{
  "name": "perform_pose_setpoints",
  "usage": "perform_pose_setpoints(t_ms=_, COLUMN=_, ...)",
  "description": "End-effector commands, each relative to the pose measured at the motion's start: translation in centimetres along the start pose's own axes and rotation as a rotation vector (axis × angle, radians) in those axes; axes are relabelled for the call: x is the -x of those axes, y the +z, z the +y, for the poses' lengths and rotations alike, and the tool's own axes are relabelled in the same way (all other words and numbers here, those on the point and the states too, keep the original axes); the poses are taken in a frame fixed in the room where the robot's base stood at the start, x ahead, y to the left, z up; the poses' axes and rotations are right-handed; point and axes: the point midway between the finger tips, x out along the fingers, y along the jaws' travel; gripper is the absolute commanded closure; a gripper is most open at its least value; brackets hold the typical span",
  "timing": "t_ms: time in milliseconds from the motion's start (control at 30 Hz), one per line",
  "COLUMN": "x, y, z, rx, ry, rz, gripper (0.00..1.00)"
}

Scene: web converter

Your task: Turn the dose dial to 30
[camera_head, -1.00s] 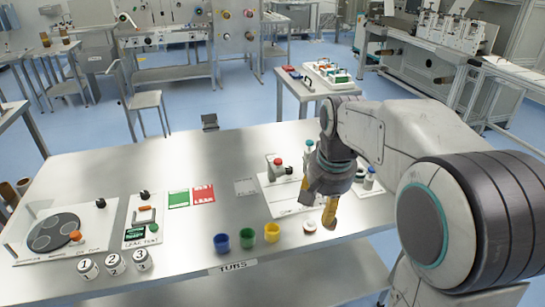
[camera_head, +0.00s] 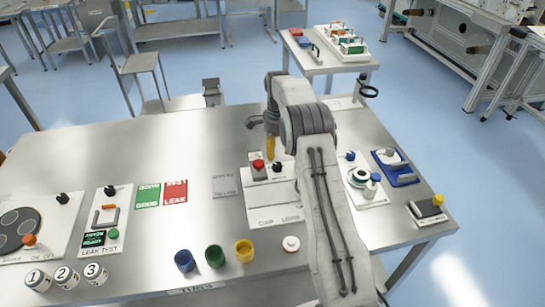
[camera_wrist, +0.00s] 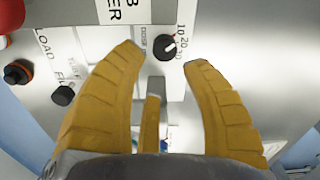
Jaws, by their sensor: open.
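The dose dial (camera_wrist: 165,47) is a small round black knob with a light pointer mark on a white panel. A printed scale beside it reads 10, 20, 30 in the wrist view. The pointer faces the scale side; its exact number is too small to tell. The dial shows in the gap near the fingertips, seemingly apart from both. In the head view, my gripper (camera_head: 270,148) points down over the back of the white panel (camera_head: 262,206); I cannot clearly pick out the dial there.
A red knob (camera_head: 258,166) stands on the panel close to my gripper. Blue, green and yellow tubs (camera_head: 244,250) stand at the front. A white round device (camera_head: 362,178) and a blue-based device (camera_head: 394,166) are to the right.

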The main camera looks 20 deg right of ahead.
Motion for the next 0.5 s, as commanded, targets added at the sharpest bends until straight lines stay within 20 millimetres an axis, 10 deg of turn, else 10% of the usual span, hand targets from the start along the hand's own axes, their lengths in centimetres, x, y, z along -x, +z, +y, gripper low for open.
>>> perform_pose_setpoints(t_ms=500, x=-5.4, y=-0.2, z=-0.1, rx=-0.022, ry=0.007, rz=-0.002, gripper=0.58)
